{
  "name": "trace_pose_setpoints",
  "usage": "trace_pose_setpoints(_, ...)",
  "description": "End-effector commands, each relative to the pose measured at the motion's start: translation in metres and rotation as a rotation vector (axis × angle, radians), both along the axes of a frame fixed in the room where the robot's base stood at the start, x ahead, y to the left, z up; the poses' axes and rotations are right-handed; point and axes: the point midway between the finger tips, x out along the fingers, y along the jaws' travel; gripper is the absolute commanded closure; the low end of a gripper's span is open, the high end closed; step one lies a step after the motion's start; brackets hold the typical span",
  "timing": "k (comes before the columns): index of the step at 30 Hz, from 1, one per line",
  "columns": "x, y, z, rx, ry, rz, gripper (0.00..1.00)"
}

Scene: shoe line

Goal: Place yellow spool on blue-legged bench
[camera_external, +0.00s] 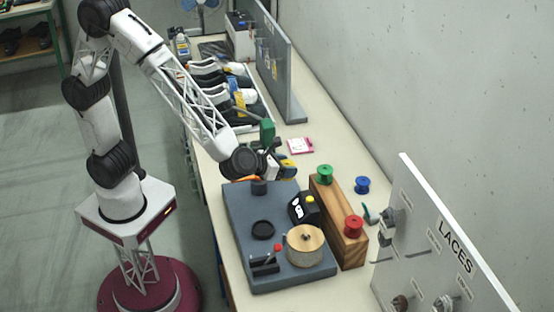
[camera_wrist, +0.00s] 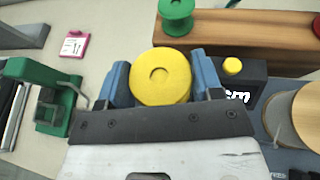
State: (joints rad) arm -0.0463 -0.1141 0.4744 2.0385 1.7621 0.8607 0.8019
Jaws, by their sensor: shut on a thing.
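My gripper (camera_external: 287,167) is shut on the yellow spool (camera_wrist: 160,76). In the wrist view the spool sits between the two blue fingers, one on each side, with its round face towards the camera. In the external view the spool is small and partly hidden by my gripper. The gripper is low over the long cream bench top (camera_external: 318,133), behind the grey-blue board. I cannot tell whether the spool touches the surface. Little of the bench's legs shows; a blue piece appears under its front left edge.
A wooden block (camera_external: 338,220) holds a green spool (camera_external: 325,174) and a red spool (camera_external: 353,225). A blue spool (camera_external: 362,185) stands behind it. A grey-blue board (camera_external: 240,240) carries a large thread spool (camera_external: 305,245). A pink card (camera_external: 300,145) lies near clear bench top. Shoes line the back left.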

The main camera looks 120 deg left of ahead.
Motion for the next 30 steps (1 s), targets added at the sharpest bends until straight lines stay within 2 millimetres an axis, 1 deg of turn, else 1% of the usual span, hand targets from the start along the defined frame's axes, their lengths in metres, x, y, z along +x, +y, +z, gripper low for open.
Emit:
trace_pose_setpoints(5, 0.002, 0.009, -0.003, 0.000, 0.001, 0.015, 0.64)
trace_pose_setpoints(8, 0.005, 0.021, -0.006, 0.000, 0.002, 0.034, 0.64)
trace_pose_setpoints(11, 0.008, 0.037, -0.010, 0.000, 0.002, 0.059, 0.64)
trace_pose_setpoints(23, 0.016, 0.124, -0.034, -0.001, 0.003, 0.190, 0.64)
trace_pose_setpoints(30, 0.015, 0.182, -0.051, 0.000, 0.001, 0.274, 0.64)
